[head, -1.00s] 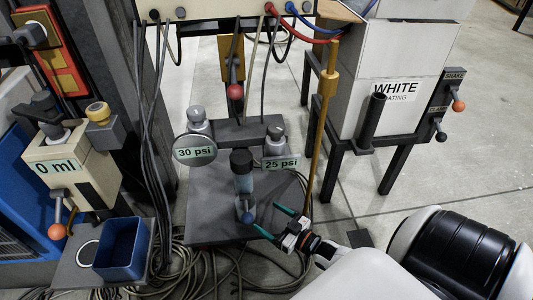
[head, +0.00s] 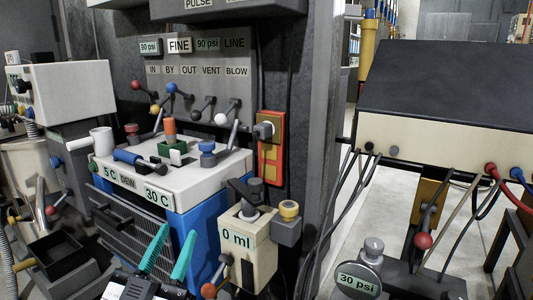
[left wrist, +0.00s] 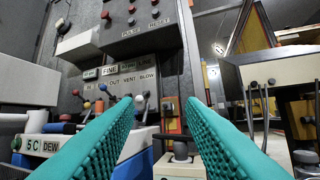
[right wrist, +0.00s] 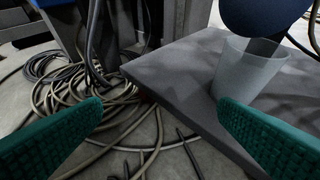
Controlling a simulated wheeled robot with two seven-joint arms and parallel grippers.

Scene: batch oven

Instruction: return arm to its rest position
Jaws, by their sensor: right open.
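My left gripper (head: 176,232) is at the lower left of the head view, with its two green fingers apart in front of the blue cabinet. In the left wrist view the left gripper (left wrist: 160,100) is open and empty, facing the valve panel from a distance. My right gripper is out of the head view. In the right wrist view the right gripper (right wrist: 160,103) is open, with nothing between its fingers. A translucent cup-shaped vessel (right wrist: 247,72) stands on a dark platform (right wrist: 185,75) beyond the right-hand finger; I cannot tell whether they touch.
The white-topped unit (head: 215,165) with several knobs and the "0 ml" box (head: 235,240) stand close to the left gripper. The valve panel (head: 197,75) is behind. Coiled cables (right wrist: 60,85) lie on the floor near the right gripper. Hoses hang from the console (head: 440,140).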

